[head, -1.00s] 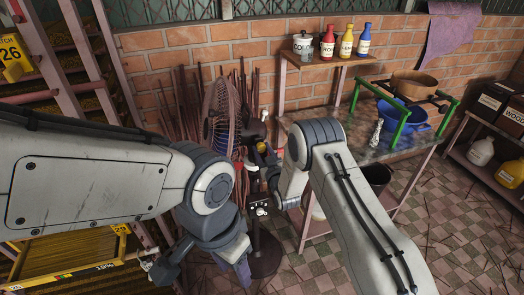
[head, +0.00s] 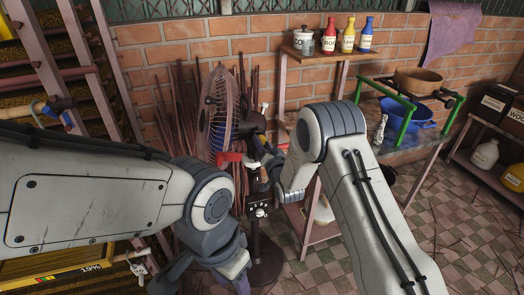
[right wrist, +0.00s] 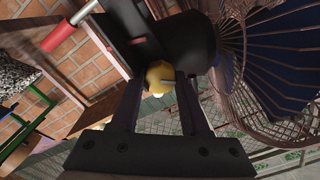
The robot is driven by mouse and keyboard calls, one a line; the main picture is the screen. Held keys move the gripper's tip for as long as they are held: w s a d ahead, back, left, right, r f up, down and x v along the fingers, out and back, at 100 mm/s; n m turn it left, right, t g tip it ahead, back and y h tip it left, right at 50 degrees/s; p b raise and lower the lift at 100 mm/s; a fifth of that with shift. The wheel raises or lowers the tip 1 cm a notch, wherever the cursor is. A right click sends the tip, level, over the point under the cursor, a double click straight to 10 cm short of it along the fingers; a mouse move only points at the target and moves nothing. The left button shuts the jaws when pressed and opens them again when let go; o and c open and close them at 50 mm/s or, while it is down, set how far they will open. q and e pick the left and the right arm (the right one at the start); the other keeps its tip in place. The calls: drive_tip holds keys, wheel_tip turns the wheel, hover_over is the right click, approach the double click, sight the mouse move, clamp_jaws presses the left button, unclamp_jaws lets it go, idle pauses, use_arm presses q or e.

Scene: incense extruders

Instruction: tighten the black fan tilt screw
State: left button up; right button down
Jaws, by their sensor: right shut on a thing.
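The fan (head: 217,112) stands by the brick wall in the head view, with its round wire guard facing left. Its dark motor housing (head: 254,124) sits behind the guard, and the guard also shows in the right wrist view (right wrist: 270,75). My right gripper (right wrist: 160,84) is shut on this knob, one finger on each side. In the head view my right gripper (head: 268,158) is small and partly hidden at the fan's neck.
A table (head: 405,150) with a green frame and blue basin (head: 418,115) stands to the right. A shelf (head: 330,58) holds several bottles. Incense racks are at left. Checkered floor is open at lower right.

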drive_tip(key=shift+d+f+m+b, duration=0.1)
drive_tip(key=shift+f+m+b, duration=0.05)
drive_tip(key=shift+m+b, duration=4.4)
drive_tip(key=shift+m+p, duration=0.45)
drive_tip(key=shift+m, duration=0.1)
drive_tip(key=shift+c, duration=2)
unclamp_jaws()
drive_tip(key=shift+s, duration=0.1)
drive_tip(key=b+v, duration=0.2)
drive_tip(key=v, duration=0.8)
drive_tip(key=shift+s, duration=0.15)
